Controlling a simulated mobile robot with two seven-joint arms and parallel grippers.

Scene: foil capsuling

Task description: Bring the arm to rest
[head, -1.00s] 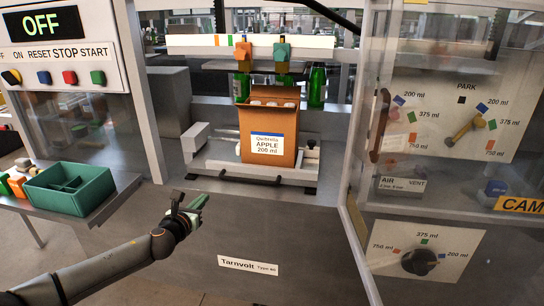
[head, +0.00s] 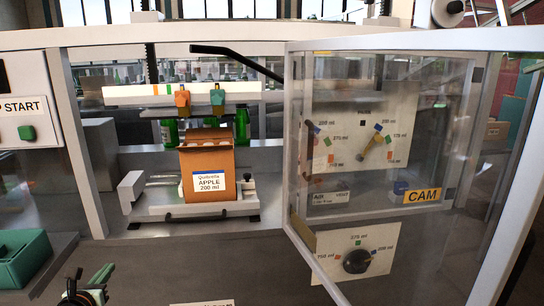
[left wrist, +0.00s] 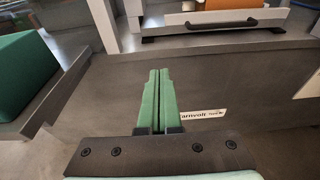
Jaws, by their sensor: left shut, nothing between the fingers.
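My left gripper (head: 90,285) shows at the lower left of the head view, in front of the machine's lower grey front. Its green fingers are closed together with nothing between them, as the left wrist view shows (left wrist: 158,100). It touches nothing that I can see. My right gripper is in neither view.
An orange carton labelled Apple 200 ml (head: 208,178) stands on the machine's platform (head: 160,211). A clear door (head: 440,230) stands open at the right. A green bin (head: 22,257) sits on a side shelf at the left, near my gripper. The floor is largely hidden.

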